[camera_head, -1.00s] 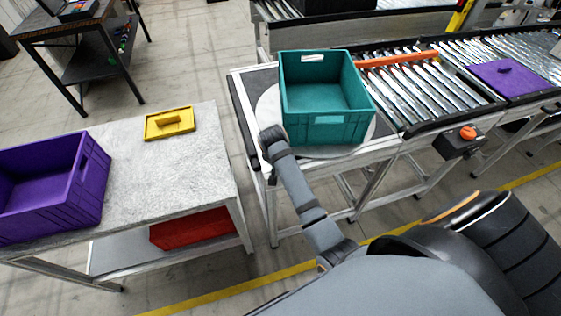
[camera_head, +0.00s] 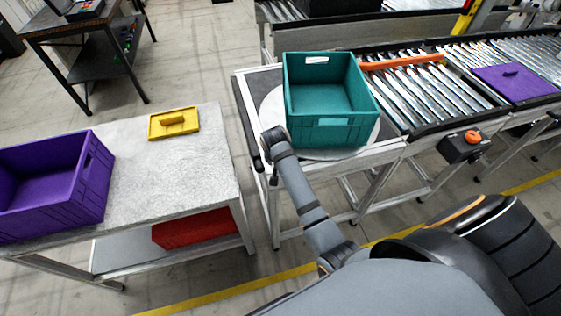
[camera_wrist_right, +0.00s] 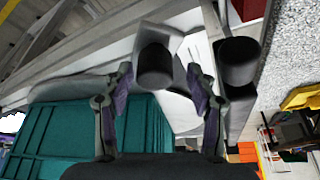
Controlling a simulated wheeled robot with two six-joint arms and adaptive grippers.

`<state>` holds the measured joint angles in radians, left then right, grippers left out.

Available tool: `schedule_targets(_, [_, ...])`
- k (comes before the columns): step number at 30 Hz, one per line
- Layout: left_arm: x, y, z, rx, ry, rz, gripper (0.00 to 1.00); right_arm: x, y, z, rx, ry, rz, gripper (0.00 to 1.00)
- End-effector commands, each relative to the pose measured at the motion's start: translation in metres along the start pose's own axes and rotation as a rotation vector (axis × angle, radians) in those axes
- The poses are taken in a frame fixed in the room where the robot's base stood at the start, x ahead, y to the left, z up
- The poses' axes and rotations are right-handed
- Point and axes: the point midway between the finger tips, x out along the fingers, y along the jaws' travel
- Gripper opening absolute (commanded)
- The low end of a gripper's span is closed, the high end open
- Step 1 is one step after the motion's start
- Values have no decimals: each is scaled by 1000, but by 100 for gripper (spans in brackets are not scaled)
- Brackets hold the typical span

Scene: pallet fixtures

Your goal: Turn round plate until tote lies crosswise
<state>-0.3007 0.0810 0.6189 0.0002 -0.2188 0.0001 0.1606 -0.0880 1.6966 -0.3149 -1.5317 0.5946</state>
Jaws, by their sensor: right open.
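A teal tote (camera_head: 333,131) stands upright on a pale round plate (camera_head: 270,108) at the end of the roller conveyor. The tote's teal wall (camera_wrist_right: 70,135) fills the lower left there. My left gripper is not in view.
A second black cylinder (camera_wrist_right: 238,62) is close to the right finger. An orange bar (camera_head: 402,61) lies across the conveyor rollers. A side table holds a purple tote (camera_head: 92,190) and a yellow lid (camera_head: 174,123). Open floor separates this table from the plate's stand.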

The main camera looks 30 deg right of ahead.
Motion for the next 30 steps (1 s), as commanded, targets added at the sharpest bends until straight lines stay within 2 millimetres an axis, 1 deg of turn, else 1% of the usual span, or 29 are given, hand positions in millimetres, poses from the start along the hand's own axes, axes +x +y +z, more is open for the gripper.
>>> schedule_targets(2, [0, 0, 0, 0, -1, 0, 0, -7, -1, -4, 0, 2, -1, 58])
schedule_targets(4, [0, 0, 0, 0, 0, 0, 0, -18, -1, -8, 1, 3, -2, 58])
schedule_targets(9, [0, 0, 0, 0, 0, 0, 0, -54, -2, -24, 2, 4, -5, 58])
schedule_targets(12, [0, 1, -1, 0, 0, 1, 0, -72, -3, -31, 1, 3, -4, 58])
schedule_targets(15, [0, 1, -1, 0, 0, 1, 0, -84, -3, -36, 1, 3, -3, 58])
schedule_targets(20, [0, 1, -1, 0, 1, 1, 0, -92, -3, -39, 0, 1, -2, 58])
schedule_targets(30, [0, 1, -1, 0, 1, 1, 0, -91, -3, -39, 0, 1, -1, 58])
